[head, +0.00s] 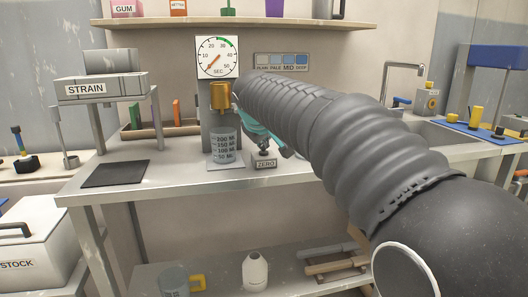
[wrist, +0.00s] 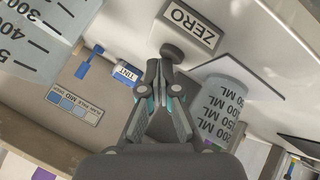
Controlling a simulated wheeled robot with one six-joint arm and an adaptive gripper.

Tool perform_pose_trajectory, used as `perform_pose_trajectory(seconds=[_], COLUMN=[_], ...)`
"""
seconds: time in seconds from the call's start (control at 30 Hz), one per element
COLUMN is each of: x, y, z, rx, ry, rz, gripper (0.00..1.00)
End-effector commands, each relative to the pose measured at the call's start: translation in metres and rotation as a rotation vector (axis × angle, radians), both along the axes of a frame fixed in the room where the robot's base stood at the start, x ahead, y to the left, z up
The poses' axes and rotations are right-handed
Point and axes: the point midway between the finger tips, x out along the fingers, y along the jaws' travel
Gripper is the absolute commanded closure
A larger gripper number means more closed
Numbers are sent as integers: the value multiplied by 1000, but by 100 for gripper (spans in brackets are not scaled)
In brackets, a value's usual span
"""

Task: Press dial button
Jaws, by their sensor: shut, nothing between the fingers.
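The round dial (head: 217,57) marked SEC hangs above the counter, with a green arc at its top right. Its orange needle points to the lower left. Below it, a small box labelled ZERO (head: 264,163) carries a dark round button (head: 264,151). In the wrist view the button (wrist: 172,53) shows beside the ZERO label (wrist: 191,27). My gripper (wrist: 160,68) is shut and empty, its fingertips right by the button; I cannot tell whether they touch it. In the head view my arm hides most of the gripper.
A clear measuring beaker (head: 223,148) stands just left of the button, under a brass spout (head: 220,96). A dark mat (head: 115,173) and the STRAIN stand (head: 100,88) are farther left. A glaze colour chart (head: 281,66) is on the wall.

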Motion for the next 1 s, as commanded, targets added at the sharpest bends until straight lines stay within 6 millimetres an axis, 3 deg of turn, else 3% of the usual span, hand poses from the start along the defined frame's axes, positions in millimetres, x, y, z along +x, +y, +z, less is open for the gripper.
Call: perform_pose_trajectory(seconds=[0.47, 1.0], x=[0, 0], y=[0, 0], z=[-1, 15], rx=[0, 0], ry=[2, 1], rz=[-1, 0], gripper=[100, 100])
